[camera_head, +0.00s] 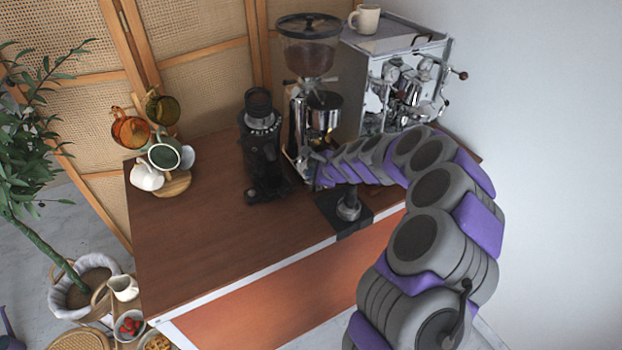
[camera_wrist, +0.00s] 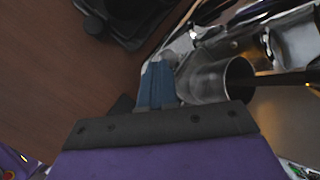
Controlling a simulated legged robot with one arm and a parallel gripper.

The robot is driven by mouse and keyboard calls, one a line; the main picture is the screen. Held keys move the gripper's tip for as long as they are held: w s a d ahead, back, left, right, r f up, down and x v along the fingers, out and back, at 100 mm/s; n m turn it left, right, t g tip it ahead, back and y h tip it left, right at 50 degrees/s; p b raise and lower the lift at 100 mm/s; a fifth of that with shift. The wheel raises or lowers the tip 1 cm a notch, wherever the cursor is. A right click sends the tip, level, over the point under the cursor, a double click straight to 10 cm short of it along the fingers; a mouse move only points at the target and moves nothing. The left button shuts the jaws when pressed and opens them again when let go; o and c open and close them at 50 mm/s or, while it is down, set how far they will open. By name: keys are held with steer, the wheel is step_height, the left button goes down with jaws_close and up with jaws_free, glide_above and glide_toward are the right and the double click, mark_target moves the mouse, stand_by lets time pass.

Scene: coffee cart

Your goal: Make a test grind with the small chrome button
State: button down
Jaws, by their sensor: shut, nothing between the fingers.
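A tall chrome grinder (camera_head: 298,128) with a dark bean hopper (camera_head: 308,45) stands on the wooden counter. A shorter black grinder (camera_head: 262,150) stands to its left. My gripper (camera_head: 318,172) is low at the front of the chrome grinder, partly hidden by my own arm. In the wrist view my gripper (camera_wrist: 158,72) shows its blue-grey fingers together, with nothing between them. A round metal cylinder (camera_wrist: 215,82) is just to the right of the fingers; I cannot tell whether they touch. I cannot make out the small chrome button in either view.
A chrome espresso machine (camera_head: 408,85) stands at the back right with a cup (camera_head: 366,18) on top. A tamper (camera_head: 348,205) sits on a black mat (camera_head: 352,228) near the front edge. Mugs hang on a stand (camera_head: 172,182) at left. The counter's left front (camera_head: 190,250) is clear.

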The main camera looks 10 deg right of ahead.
stand_by(0.5)
steer(key=shift+r+p, duration=0.8)
steer(key=shift+p, duration=0.1)
step_height(320, 180, up, 5)
steer(key=p, duration=0.4)
steer(key=shift+p, duration=0.3)
